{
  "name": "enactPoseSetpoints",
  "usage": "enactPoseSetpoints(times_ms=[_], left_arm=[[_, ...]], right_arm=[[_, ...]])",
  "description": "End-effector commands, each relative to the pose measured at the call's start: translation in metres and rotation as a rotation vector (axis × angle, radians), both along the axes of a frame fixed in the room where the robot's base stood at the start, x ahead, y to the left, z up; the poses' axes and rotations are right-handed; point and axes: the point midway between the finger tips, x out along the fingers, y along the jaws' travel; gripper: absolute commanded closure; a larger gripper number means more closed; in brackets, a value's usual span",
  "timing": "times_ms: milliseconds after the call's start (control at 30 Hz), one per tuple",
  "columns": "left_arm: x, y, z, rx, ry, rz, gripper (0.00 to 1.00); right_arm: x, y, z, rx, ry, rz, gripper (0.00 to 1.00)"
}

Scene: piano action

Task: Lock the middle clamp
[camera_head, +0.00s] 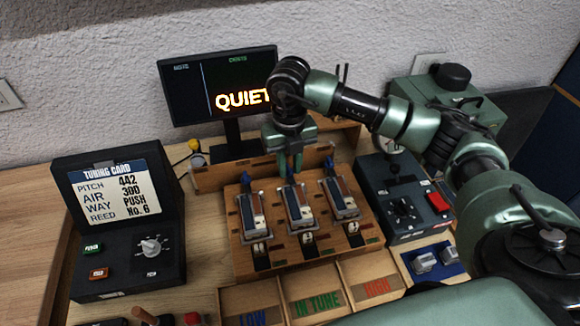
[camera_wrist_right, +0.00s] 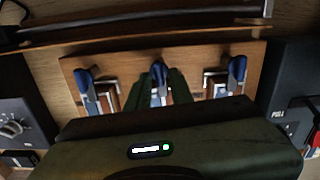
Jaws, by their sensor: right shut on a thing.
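A wooden block (camera_head: 240,238) carries three reed plates side by side, each with a blue-handled clamp at its back end. The middle clamp (camera_wrist_right: 158,70) shows its blue handle standing between the fingers of my right gripper (camera_wrist_right: 160,88). In the head view, my right gripper (camera_head: 291,168) reaches down from above to the back of the middle plate (camera_head: 299,207) and is shut on the clamp's handle, mostly hidden there. The left clamp (camera_wrist_right: 84,78) and the right clamp (camera_wrist_right: 236,70) stand apart on either side. My left gripper is not in view.
A screen (camera_head: 190,85) reading "QUIET" stands behind. A tuning card panel (camera_head: 115,190) is at left, and a dark control box (camera_head: 400,205) with a red button is close at right. Sorting bins (camera_head: 315,300) lie in front of the block.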

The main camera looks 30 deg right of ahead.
Motion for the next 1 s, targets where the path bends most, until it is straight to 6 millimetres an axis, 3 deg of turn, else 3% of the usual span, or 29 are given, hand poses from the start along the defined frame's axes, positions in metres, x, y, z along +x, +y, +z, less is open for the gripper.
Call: enactPoseSetpoints(times_ms=[767, 800, 833, 867, 1000], left_arm=[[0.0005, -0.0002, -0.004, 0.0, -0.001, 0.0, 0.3], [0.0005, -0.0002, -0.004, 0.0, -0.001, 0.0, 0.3], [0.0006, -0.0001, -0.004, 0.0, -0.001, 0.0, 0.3], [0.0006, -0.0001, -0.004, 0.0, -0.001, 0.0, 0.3], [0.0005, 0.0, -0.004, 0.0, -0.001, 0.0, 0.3]], right_arm=[[-0.0003, 0.0008, -0.0005, -0.001, 0.002, -0.1, 1.0], [-0.0003, 0.0009, -0.0005, -0.001, 0.002, -0.1, 0.7], [-0.0003, 0.0008, -0.0005, -0.001, 0.002, -0.1, 0.62], [-0.0003, 0.0008, -0.0005, -0.001, 0.001, -0.099, 0.57], [-0.0002, 0.0007, -0.0003, 0.0, 0.001, -0.099, 0.57]])
